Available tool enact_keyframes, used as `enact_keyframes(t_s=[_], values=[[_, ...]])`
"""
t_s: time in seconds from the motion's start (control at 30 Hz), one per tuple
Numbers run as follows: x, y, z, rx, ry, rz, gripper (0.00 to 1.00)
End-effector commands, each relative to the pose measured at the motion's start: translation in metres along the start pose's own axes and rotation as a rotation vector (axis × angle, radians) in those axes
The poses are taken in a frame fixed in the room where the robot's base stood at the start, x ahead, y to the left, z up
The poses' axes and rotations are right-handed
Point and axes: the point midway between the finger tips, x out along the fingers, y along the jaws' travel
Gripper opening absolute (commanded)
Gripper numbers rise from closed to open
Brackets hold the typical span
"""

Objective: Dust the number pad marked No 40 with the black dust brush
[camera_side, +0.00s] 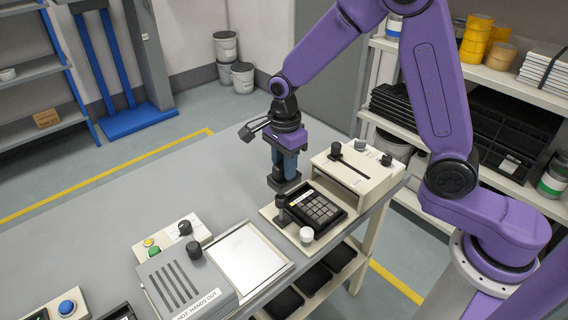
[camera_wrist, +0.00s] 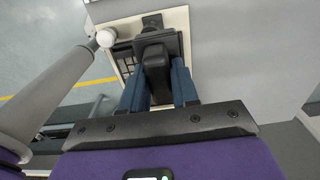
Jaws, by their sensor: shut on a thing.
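The number pad (camera_side: 318,207), black with rows of grey keys and a white label too small to read, lies on a cream station at the right end of the table. Part of its keys (camera_wrist: 124,57) shows in the wrist view. My gripper (camera_side: 283,181), with blue fingers, is at the pad's left edge, above the station. It is shut on a black thing (camera_wrist: 155,60) that looks like the dust brush. The held thing covers part of the pad in the wrist view. I cannot tell whether it touches the pad.
A white round knob (camera_side: 306,235) stands at the pad's front corner. A cream slotted box (camera_side: 352,172) with black knobs is behind the pad. A white plate (camera_side: 250,258) and a grey vented unit (camera_side: 190,288) are front left. The table (camera_side: 150,215) is clear at back left.

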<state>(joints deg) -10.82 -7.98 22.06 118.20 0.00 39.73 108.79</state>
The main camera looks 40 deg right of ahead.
Motion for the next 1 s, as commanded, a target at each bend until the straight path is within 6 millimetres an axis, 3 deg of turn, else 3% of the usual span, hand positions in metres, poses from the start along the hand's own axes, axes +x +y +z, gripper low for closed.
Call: enact_keyframes(t_s=[0.17,0.7,1.0], values=[[-0.003,0.009,-0.004,0.000,0.000,-0.001,0.00],[-0.014,0.082,-0.040,0.000,-0.001,-0.001,0.00],[-0.009,0.093,-0.045,-0.001,0.001,0.002,0.00]])
